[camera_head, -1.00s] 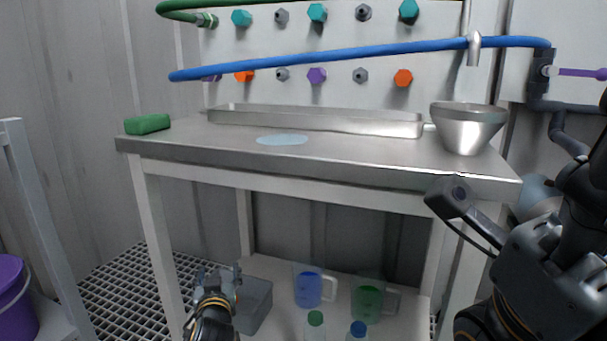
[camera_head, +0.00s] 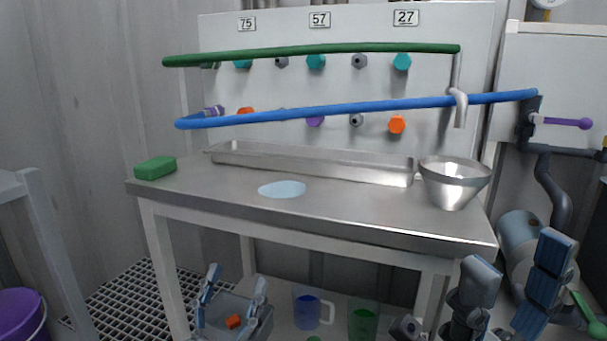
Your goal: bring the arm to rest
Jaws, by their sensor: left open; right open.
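My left gripper (camera_head: 236,284) is at the bottom left of centre, in front of the steel table (camera_head: 330,222). Its two fingers point up and stand apart, with nothing held between them. My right gripper (camera_head: 515,272) is at the lower right, beside the table's right end. Its blue-grey fingers also stand apart and hold nothing. Both grippers are below the level of the tabletop and apart from the things on it.
On the tabletop are a green sponge (camera_head: 155,168), a pale blue puddle (camera_head: 282,189), a long steel tray (camera_head: 310,170) and a metal funnel (camera_head: 454,187). A blue jug (camera_head: 308,310) and a green jug (camera_head: 363,320) stand below. Pipework and a grey cylinder (camera_head: 521,239) are at the right.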

